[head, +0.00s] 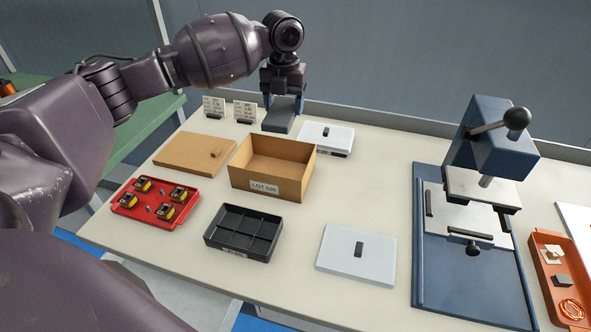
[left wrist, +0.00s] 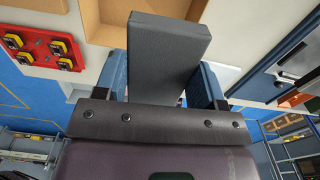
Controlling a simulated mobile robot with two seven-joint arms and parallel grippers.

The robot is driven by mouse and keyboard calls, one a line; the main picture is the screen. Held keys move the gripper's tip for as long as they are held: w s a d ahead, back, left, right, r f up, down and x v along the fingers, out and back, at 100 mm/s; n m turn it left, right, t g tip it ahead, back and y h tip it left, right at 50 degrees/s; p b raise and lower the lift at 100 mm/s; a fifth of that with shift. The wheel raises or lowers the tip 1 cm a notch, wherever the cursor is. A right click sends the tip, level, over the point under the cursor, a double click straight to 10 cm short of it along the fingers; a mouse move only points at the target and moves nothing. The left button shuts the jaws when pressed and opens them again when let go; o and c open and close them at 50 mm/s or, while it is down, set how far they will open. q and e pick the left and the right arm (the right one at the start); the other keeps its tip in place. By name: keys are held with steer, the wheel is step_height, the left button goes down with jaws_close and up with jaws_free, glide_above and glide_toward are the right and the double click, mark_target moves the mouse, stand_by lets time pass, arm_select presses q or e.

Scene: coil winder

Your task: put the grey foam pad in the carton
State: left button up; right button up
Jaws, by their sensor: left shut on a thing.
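The grey foam pad (head: 280,117) is a dark grey block gripped by my left gripper (head: 285,97), behind the carton. In the left wrist view the pad (left wrist: 168,50) sits between the two blue fingers and sticks out past them. The carton (head: 276,186) is an open brown cardboard box labelled LOT 530, near the middle of the table; its visible interior looks empty. Part of the carton also shows in the left wrist view (left wrist: 91,22). The pad is outside the carton; I cannot tell whether it touches the table. My right gripper is not in view.
A brown lid (head: 188,153) and a red tray of parts (head: 130,203) lie left of the carton. A black divided tray (head: 240,246) stands in front. White lidded boxes (head: 335,266) lie front and back right. A blue press (head: 497,150) stands right.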

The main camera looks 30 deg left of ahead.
arm_select(q)
steer(key=shift+w, duration=0.3)
steer(key=shift+d+f+m, duration=0.1)
steer(key=shift+f+m, duration=0.1)
steer(key=shift+m, duration=0.1)
glide_toward(287, 174)
steer(key=shift+f+b, duration=0.7)
steer(key=shift+b, duration=0.25)
step_height(287, 174, down, 6)
steer(key=shift+r+b, duration=0.15)
steer(key=shift+b, duration=0.25)
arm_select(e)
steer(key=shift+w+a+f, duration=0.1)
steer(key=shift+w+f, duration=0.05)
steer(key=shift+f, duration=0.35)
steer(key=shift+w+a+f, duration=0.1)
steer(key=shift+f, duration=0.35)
